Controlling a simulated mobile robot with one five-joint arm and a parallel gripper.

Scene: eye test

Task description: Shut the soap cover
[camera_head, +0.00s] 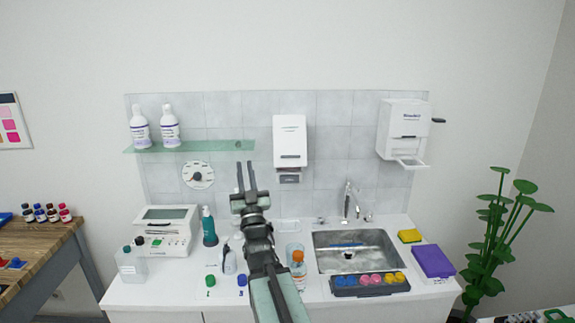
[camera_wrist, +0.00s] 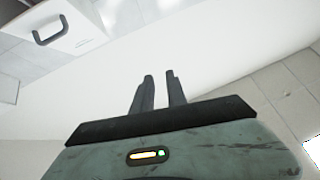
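A white wall dispenser (camera_head: 290,142), likely the soap one, hangs on the tiled panel at the centre of the head view. Its front looks flat, with a dark part at the bottom; I cannot tell how far its cover stands open. My gripper (camera_head: 246,176) points up, lower left of this dispenser in the picture and apart from it. Its two fingers are apart with nothing between them. The gripper (camera_wrist: 159,90) also shows open and empty in the wrist view. The soap cover cannot be made out for sure in the wrist view.
A second white dispenser (camera_head: 403,131) with a lower tray hangs at right. A glass shelf (camera_head: 190,147) holds two bottles at left. Below are a sink (camera_head: 330,262), tap (camera_head: 347,202), green bottle (camera_head: 209,228) and white device (camera_head: 166,230). A white box with a grey handle (camera_wrist: 50,30) shows in the wrist view.

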